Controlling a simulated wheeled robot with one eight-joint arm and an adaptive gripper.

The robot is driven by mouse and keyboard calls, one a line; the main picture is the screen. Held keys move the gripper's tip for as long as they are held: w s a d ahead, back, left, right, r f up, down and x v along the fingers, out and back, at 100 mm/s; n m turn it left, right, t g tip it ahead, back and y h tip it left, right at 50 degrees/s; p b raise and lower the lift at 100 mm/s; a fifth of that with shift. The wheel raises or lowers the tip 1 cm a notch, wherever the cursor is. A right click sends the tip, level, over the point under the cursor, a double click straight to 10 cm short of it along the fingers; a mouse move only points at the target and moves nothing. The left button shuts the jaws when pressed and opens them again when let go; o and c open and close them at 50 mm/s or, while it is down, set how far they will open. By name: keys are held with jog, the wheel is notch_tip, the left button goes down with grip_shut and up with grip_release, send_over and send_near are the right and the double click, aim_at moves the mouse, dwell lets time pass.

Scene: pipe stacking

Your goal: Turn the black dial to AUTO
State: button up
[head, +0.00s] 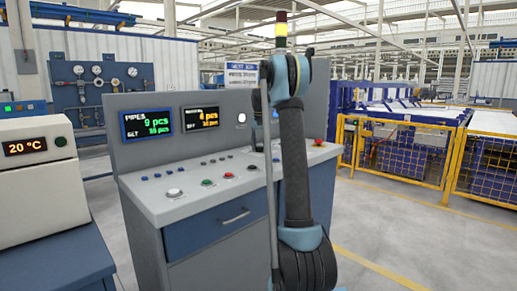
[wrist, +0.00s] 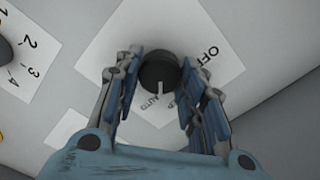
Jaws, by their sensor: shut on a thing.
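The black dial (wrist: 159,70) sits on a white label plate (wrist: 110,45) in the wrist view. OFF is printed to its right and AUTO below it, with another partly hidden word between them. The dial's white pointer line points down in the picture, close to the AUTO print and just right of it. My gripper (wrist: 160,62) has one finger on each side of the dial and is shut on it. In the head view my arm covers the dial and the gripper.
A second knob with numbers (wrist: 4,50) lies at the wrist view's left edge. In the head view the grey console (head: 150,200) carries several buttons, two displays (head: 147,124) and a red button (head: 319,142) at right. Yellow fencing (head: 400,150) stands beyond open floor.

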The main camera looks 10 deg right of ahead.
aim_at(260, 147)
jog(key=shift+m, duration=1.6)
jog(key=o, duration=1.1)
jog(key=shift+r, duration=0.1)
notch_tip(260, 147, up, 12)
jog(key=shift+f, duration=0.15)
